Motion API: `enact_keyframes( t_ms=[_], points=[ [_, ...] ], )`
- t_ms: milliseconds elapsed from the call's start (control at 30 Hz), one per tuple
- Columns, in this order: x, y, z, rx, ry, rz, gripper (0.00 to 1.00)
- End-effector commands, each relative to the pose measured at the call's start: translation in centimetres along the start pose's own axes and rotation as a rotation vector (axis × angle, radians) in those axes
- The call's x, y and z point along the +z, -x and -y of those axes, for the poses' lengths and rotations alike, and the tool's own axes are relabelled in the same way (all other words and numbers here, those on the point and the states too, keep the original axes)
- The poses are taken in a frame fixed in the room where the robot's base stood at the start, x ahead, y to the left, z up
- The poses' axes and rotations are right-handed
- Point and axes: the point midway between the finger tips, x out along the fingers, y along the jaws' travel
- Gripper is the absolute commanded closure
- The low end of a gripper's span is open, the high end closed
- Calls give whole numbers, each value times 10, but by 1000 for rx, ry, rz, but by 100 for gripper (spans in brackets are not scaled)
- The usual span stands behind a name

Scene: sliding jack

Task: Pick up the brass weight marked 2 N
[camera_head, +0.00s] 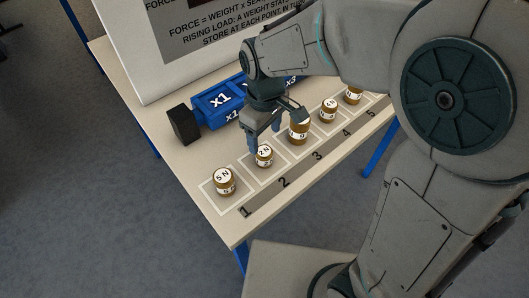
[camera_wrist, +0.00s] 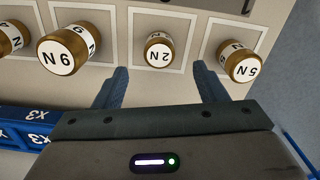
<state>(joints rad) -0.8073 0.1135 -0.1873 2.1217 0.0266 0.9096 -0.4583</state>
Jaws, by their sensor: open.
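The brass weight marked 2 N (camera_head: 264,156) is a small brass cylinder with a white label, standing in the square numbered 2 on the table. In the wrist view the 2 N weight (camera_wrist: 158,50) stands upright, beyond and roughly between my fingertips. My gripper (camera_head: 266,140) is above and just behind this weight, fingers pointing down. In the wrist view my gripper (camera_wrist: 160,80) is open, with nothing between its fingers.
More weights (camera_head: 328,110) stand farther along the row. A blue block marked x1 (camera_head: 219,101) with a black end lies behind the row, before a sign board (camera_head: 200,45).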

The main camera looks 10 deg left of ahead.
Motion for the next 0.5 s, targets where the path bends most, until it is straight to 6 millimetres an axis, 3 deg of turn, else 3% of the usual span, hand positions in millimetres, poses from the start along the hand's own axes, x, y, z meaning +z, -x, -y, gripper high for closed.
enact_keyframes(
  t_ms=[133, 500],
  points=[
    [0, -27, 0, -1, -1, 3, 35],
    [-1, -58, 0, -1, -2, 5, 35]
  ],
)
